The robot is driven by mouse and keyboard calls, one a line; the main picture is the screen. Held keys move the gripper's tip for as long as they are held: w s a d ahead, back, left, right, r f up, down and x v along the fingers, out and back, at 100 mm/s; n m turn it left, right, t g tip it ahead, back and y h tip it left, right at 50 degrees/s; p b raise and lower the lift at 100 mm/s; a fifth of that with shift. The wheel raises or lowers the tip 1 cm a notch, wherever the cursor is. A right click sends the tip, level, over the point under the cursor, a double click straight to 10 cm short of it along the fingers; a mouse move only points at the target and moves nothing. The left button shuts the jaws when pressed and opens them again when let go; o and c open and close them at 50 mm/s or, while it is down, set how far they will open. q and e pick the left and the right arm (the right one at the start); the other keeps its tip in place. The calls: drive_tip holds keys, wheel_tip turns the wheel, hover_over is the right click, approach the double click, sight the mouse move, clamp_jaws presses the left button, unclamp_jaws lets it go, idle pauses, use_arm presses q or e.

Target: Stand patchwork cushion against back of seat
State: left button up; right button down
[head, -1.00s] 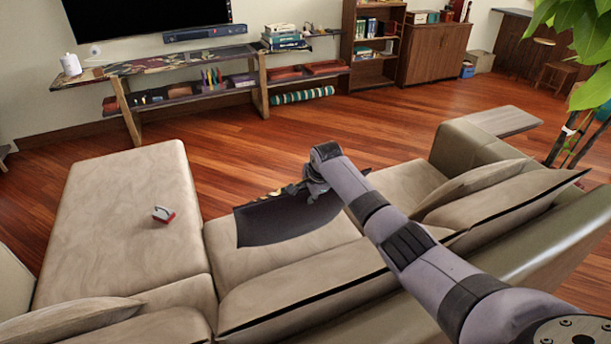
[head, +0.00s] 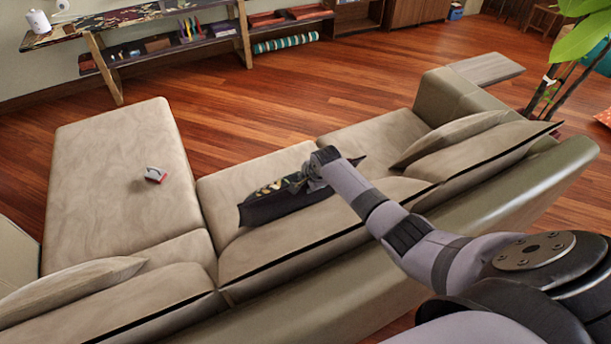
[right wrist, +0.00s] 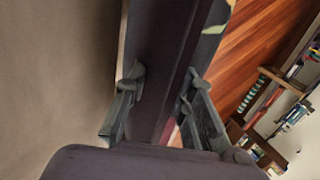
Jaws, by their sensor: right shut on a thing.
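The patchwork cushion (head: 262,207) is dark with a patterned face, and stands tilted on edge on the middle seat of the beige sofa (head: 240,178), close to the back of the seat (head: 300,240). I cannot tell whether it touches the back. My right gripper (head: 312,180) is at the cushion's upper right part, shut on it. In the right wrist view the two fingers (right wrist: 160,100) lie on either side of the cushion's dark edge (right wrist: 163,50). My left gripper is not in view.
Beige cushions (head: 455,137) lean at the sofa's right end. A low shelf (head: 170,40) stands by the far wall. The wooden floor between is clear.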

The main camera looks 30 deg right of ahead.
drive_tip(key=c, duration=1.3)
unclamp_jaws()
drive_tip(key=shift+s, duration=0.15)
drive_tip(key=v, duration=1.2)
